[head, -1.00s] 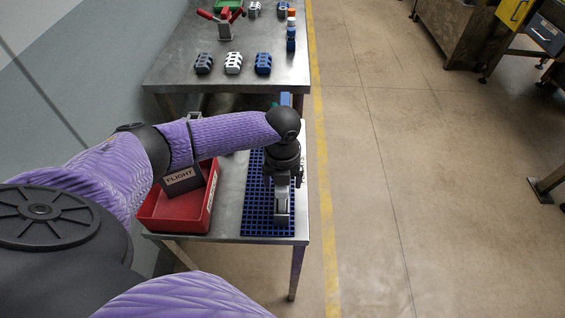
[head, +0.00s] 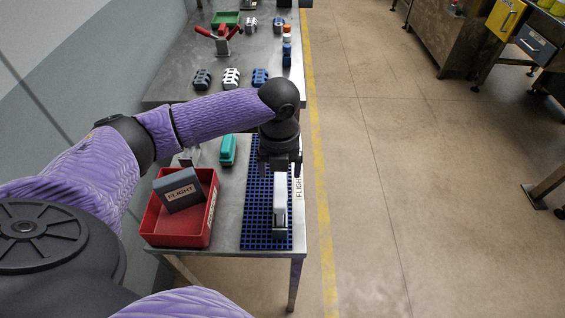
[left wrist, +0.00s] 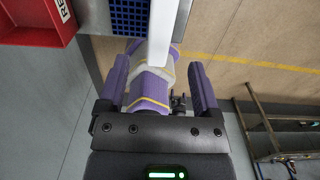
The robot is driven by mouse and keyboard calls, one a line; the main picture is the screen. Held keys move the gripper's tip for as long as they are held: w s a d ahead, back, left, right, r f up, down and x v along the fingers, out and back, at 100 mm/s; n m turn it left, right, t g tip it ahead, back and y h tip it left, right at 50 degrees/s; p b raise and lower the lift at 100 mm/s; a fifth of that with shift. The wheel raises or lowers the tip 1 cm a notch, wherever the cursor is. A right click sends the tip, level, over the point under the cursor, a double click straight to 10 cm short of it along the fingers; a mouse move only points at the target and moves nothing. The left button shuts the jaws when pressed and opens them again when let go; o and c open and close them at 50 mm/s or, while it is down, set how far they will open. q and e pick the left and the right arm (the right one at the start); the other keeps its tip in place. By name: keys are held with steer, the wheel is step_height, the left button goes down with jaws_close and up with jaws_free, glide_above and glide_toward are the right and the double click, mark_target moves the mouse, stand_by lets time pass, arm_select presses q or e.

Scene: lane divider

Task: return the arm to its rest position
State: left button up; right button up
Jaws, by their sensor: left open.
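My left gripper (head: 279,170) points down over the blue grid mat (head: 254,215). Its jaws are open. A pale grey-white upright piece (head: 280,208) stands on the mat just in front of and below the jaws in the head view. In the left wrist view the two purple-padded fingers (left wrist: 158,82) are spread wide, and a white bar-like part (left wrist: 163,28) shows between and beyond them. I cannot tell whether anything touches the fingers. My left arm stretches out over the table. My right gripper is out of view.
Grey, white and blue (head: 260,77) blocks and a red-handled tool (head: 222,40) are on the far table.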

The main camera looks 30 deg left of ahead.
arm_select(q)
steer(key=s+d+f+n+t+h, duration=0.1)
steer(key=s+d+f+n+t, duration=0.15)
steer(key=s+d+n, duration=0.55)
steer(key=s+d+f+n+t+h, duration=0.1)
steer(key=s+d+f+n, duration=0.3)
steer(key=n, duration=0.8)
steer(key=s+a+r+n+y, duration=0.1)
steer(key=s+a+n+y, duration=0.1)
steer(key=s+a+n, duration=0.5)
step_height(320, 180, down, 21)
steer(key=s+d+g+b, duration=0.1)
steer(key=g+b, duration=0.1)
steer(key=b, duration=0.1)
steer(key=s+a+f+b, duration=0.2)
steer(key=s+f, duration=1.1)
steer(key=shift+s+a+f+g+b, duration=0.2)
steer(key=shift+s+g+b, duration=0.1)
steer(key=shift+g, duration=0.15)
